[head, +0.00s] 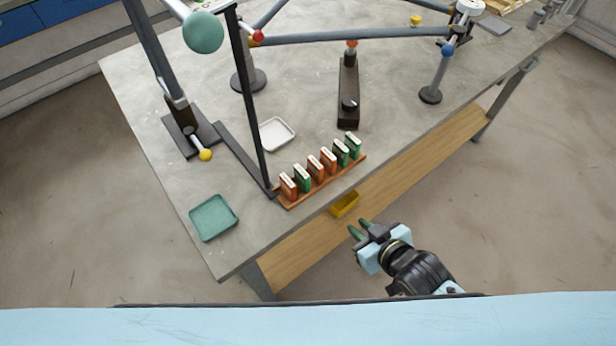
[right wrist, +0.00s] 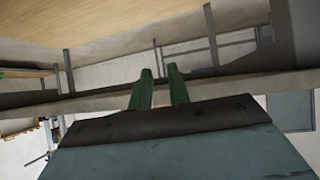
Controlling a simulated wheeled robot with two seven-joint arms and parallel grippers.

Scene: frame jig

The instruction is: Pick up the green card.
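Several upright cards stand in a row in a brown wooden rack (head: 325,185) near the table's front edge. Some are orange, such as the front one (head: 288,187). Three look green: one second from the front (head: 302,179) and two at the far end, the inner one (head: 341,153) and the last one (head: 353,146). My right gripper (head: 361,229) is in front of the table, apart from the rack. Its two green fingers also show in the right wrist view (right wrist: 160,90), with an empty gap between them. My left gripper is not in view.
A green tray (head: 213,218) lies on the table's near corner, and a white tray (head: 277,134) lies behind the rack. A dark upright post (head: 252,110) stands at the rack's left end. A yellow bin (head: 344,204) shows below the table edge. Grey frame bars cross the table's back.

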